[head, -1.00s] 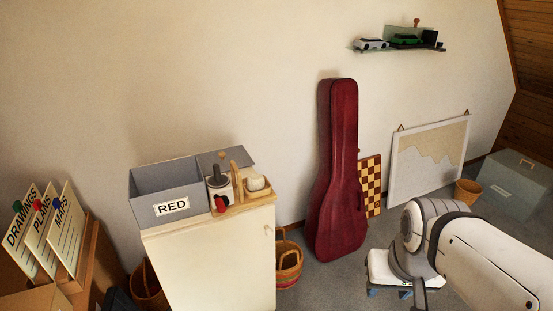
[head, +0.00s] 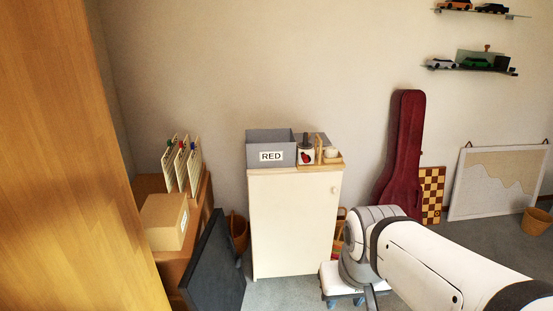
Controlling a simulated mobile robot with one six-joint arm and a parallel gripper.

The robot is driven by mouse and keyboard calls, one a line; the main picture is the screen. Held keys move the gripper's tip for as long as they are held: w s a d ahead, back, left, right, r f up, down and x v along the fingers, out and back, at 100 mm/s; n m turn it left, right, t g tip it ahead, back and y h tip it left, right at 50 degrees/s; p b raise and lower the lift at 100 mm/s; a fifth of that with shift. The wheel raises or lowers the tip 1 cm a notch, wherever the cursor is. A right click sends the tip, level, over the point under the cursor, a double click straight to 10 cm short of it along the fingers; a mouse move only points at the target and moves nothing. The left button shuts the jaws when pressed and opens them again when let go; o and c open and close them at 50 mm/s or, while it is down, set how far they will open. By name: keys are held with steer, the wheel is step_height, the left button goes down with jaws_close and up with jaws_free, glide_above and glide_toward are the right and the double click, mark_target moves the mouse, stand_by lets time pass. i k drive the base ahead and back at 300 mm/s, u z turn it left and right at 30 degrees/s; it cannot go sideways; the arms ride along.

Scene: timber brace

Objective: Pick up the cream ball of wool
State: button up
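A small cream, rounded thing (head: 331,153) sits at the right end of a wooden tray (head: 334,164) on top of the cream cabinet (head: 292,222). It is too small for me to tell whether it is the ball of wool. No other cream ball shows. My arm reaches in from the lower right, in front of the floor right of the cabinet. My gripper cannot be made out in the head view, so its fingers and anything in them are hidden.
A grey box marked RED (head: 271,155) and a dark-topped pot (head: 307,150) stand beside the cream thing. A dark panel (head: 213,265) leans left of the cabinet. A cardboard box (head: 166,220) is further left. A red instrument case (head: 403,155) leans right.

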mark_target(331, 152)
steer(key=z, duration=0.05)
steer(key=i, duration=2)
steer(key=z, duration=0.35)
steer(key=k, duration=0.45)
steer(key=z, duration=0.2)
steer(key=i, duration=0.55)
steer(key=u, duration=0.05)
